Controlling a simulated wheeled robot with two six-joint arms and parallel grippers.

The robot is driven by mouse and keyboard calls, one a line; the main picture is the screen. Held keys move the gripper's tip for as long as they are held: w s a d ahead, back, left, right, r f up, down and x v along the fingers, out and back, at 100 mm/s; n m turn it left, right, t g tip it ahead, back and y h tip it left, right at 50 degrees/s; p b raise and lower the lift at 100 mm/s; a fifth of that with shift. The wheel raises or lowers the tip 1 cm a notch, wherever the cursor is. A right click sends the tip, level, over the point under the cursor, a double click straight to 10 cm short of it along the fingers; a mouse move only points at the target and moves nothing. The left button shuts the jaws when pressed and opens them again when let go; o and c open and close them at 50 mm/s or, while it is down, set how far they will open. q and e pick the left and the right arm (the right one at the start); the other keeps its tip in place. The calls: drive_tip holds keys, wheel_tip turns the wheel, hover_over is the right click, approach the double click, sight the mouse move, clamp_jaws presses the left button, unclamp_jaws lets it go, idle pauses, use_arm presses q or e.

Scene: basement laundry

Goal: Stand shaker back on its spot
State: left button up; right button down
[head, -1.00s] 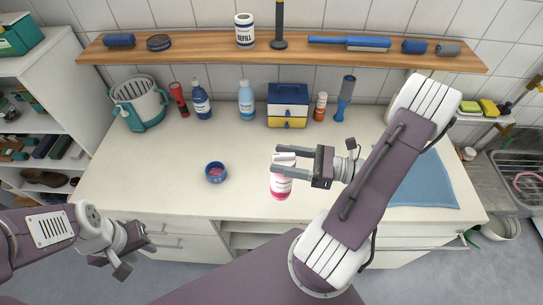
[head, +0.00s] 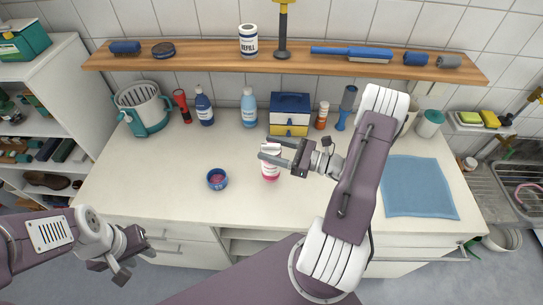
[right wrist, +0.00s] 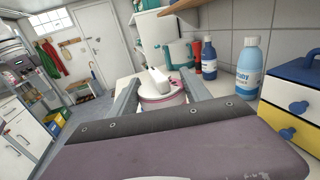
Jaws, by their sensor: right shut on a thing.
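The shaker (head: 270,173) is a small white-and-pink bottle with a white top, roughly upright over the front middle of the counter. My right gripper (head: 268,151) is shut on it near the top, one finger on each side. In the right wrist view the shaker (right wrist: 163,98) sits between the two fingers, its lower part hidden by the gripper. I cannot tell whether its base touches the counter. My left gripper (head: 118,268) hangs low at the left, in front of the counter and far from the shaker; its jaw opening is unclear.
A blue bowl (head: 217,179) stands left of the shaker. Along the back are a basket (head: 142,112), a red flashlight (head: 182,106), blue bottles (head: 248,108), a small drawer box (head: 289,115) and an orange bottle (head: 321,117). A wooden shelf (head: 210,60) runs above. The left counter is clear.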

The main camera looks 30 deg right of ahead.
use_arm(q)
drive_tip(key=shift+w+d+r, duration=0.1)
drive_tip(key=shift+d+r, duration=0.1)
use_arm(e)
drive_tip(key=f, duration=0.4)
drive_tip(key=shift+d+f, duration=0.1)
drive_tip(key=shift+d, duration=0.15)
drive_tip(key=shift+a, duration=0.1)
drive_tip(key=shift+f, duration=0.15)
drive_tip(key=c, duration=0.7)
unclamp_jaws()
drive_tip(key=shift+o, duration=1.1)
use_arm(q)
drive_tip(key=shift+f, duration=0.15)
